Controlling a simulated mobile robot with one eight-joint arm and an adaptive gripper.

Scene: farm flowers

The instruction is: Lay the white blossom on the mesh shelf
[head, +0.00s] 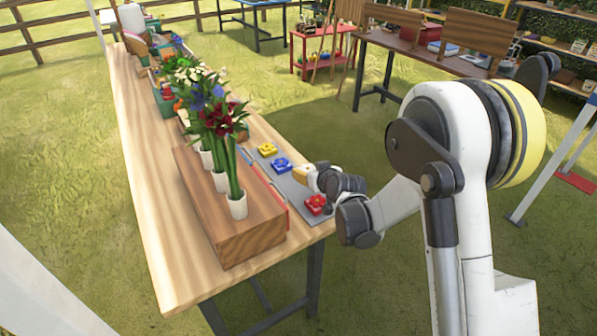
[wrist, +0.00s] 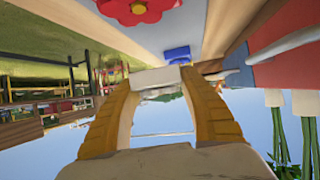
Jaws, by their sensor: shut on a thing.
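My gripper (head: 308,176) is over the grey strip (head: 298,196) along the right side of the long wooden table. In the wrist view my gripper (wrist: 158,82) has its two yellow fingers shut on a pale white block-like piece (wrist: 157,77), which appears to be the white blossom. Its petals cannot be made out. In the head view the held piece is too small to tell from the fingers. A red blossom (head: 317,204), a blue blossom (head: 281,165) and a yellow blossom (head: 266,149) lie on the strip. I cannot pick out the mesh shelf for sure.
A wooden box (head: 232,222) carries several white pots with tall flowers, left of the strip. Crates and plants fill the far table end. A red stand (head: 322,51) and a dark worktable (head: 430,52) stand behind. Open grass lies between.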

